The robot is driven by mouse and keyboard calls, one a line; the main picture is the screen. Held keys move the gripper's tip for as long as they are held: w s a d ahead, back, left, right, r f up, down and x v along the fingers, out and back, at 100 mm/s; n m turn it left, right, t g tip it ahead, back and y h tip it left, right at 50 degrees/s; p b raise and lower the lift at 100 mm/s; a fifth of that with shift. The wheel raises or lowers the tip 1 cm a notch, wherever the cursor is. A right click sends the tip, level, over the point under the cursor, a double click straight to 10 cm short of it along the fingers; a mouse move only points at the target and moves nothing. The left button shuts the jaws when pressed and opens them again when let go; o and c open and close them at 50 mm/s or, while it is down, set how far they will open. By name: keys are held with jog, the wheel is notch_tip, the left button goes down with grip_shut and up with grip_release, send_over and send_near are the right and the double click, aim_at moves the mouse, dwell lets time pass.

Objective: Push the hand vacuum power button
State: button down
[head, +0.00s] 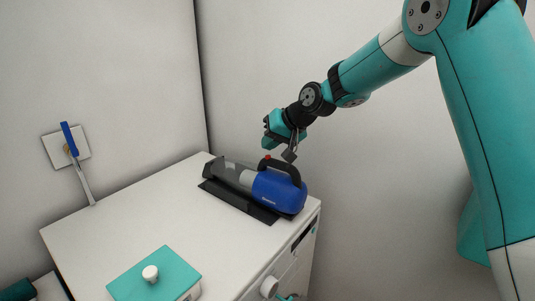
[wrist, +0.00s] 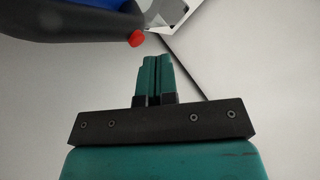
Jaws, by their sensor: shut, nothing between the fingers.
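The hand vacuum (head: 276,192) lies on a dark base on the white cabinet top, with a blue body, a clear grey nozzle end pointing left and a dark handle (head: 283,166) on top. Its small red power button (head: 267,157) sits at the front end of the handle. In the wrist view the red button (wrist: 137,38) shows at the end of the dark handle (wrist: 85,27), just left of and beyond the fingertips. My gripper (head: 289,156) is shut and empty, pointing down close to the handle; its closed fingers show in the wrist view (wrist: 157,62). I see no clear contact.
A teal-lidded box (head: 165,272) with a white knob stands at the front. A wall plate with a blue lever (head: 69,139) is at left. The white top (head: 140,215) between is clear.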

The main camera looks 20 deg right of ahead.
jog(key=shift+w+r+p, duration=0.1)
jog(key=shift+r+p, duration=2)
jog(key=shift+r, duration=0.85)
